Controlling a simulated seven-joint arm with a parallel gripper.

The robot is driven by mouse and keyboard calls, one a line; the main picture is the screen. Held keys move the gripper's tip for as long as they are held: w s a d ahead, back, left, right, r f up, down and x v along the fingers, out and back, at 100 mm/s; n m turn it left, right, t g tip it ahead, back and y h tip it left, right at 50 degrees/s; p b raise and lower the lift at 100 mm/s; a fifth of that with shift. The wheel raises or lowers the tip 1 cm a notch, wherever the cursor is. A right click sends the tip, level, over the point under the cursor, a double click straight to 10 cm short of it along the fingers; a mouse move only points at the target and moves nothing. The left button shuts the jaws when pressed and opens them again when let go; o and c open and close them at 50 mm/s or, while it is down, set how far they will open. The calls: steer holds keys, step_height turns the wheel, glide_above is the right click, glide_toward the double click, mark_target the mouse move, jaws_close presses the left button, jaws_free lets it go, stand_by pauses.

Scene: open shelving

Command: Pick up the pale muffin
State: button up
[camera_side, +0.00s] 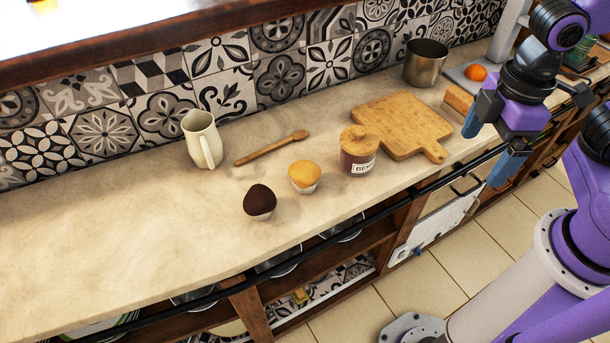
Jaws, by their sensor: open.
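The pale muffin (304,175) has a golden top and a light wrapper. It stands upright on the stone counter (100,230), between a dark chocolate muffin (259,202) at its lower left and a lidded jar (358,152) at its right. My gripper (487,148) is at the right, near the counter's front edge, well apart from the muffin. Its two blue fingers are spread and point down, with nothing seen between them.
A wooden spoon (270,148) lies behind the muffins, with a cream pitcher (202,140) to its left. A wooden cutting board (402,124), a metal pot (425,63) and an orange (475,72) are to the right. The counter's left part is clear. A tiled wall borders the back.

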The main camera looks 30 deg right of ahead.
steer(key=w+a+r, duration=0.1)
steer(key=w+a, duration=1)
steer(key=n, duration=0.2)
glide_toward(305, 168)
steer(key=f, duration=0.5)
steer(key=shift+w+a+f, duration=0.1)
steer(key=shift+w+f, duration=0.05)
steer(key=shift+w, duration=0.15)
steer(key=shift+s+f, duration=0.2)
steer(key=shift+f, duration=2.95)
steer(key=c, duration=1.1)
steer(key=shift+r, duration=0.1)
